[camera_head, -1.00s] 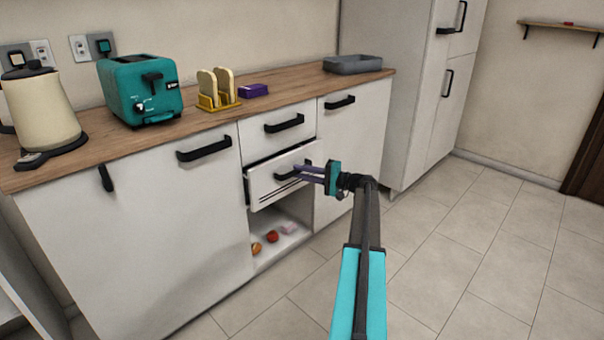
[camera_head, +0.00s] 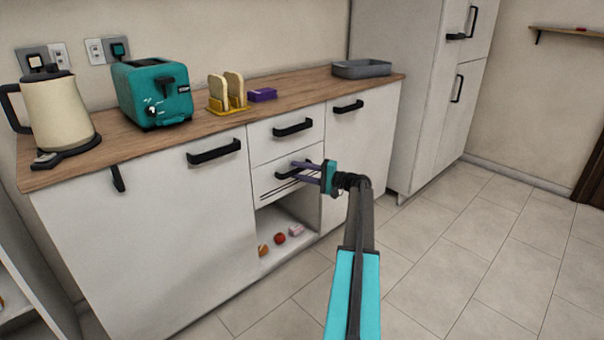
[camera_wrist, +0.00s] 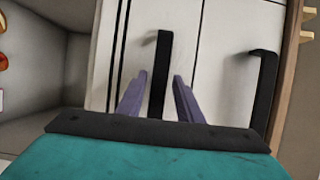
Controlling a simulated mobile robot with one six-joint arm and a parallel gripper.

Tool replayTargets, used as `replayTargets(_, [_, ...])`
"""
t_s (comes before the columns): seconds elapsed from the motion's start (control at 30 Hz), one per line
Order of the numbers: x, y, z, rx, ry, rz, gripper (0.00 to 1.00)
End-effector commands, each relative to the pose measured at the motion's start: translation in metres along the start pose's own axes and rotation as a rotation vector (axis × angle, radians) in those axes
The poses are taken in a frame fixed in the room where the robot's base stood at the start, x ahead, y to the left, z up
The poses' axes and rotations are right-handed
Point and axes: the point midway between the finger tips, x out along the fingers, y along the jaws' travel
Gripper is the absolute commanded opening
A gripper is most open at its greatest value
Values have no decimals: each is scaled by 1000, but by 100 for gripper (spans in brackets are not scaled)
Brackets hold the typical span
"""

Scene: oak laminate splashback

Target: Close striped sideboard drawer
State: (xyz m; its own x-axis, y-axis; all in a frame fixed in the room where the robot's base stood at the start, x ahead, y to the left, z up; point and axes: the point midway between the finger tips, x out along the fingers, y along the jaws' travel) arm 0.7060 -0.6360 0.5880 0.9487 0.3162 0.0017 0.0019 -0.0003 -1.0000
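The striped drawer (camera_head: 265,180) is the lower of two stacked drawers in the white sideboard (camera_head: 150,235). Its front looks flush or nearly flush with the sideboard, with dark stripes along its lower part. Its black handle (camera_head: 284,175) is partly hidden by my gripper (camera_head: 306,172). In the wrist view the two purple fingers (camera_wrist: 158,98) are apart, one on each side of the drawer handle (camera_wrist: 162,65), with gaps visible beside it. The stripes (camera_wrist: 120,50) run to the left of the handle there.
Below the drawer is an open niche (camera_head: 300,212) with several small items. The upper drawer (camera_head: 268,133) is shut. A kettle (camera_head: 58,112), toaster (camera_head: 153,95), toast rack (camera_head: 226,95), purple box (camera_head: 262,95) and grey tray (camera_head: 362,69) stand on the worktop. Floor to the right is clear.

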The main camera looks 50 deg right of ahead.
Motion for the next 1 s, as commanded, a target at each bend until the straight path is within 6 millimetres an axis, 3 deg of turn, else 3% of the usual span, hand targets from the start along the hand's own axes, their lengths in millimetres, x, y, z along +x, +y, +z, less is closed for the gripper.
replayTargets(0.57, [-18, 0, -1, 1, 4, 2, 38])
replayTargets(1.0, [-84, -1, -2, 1, 6, 1, 38])
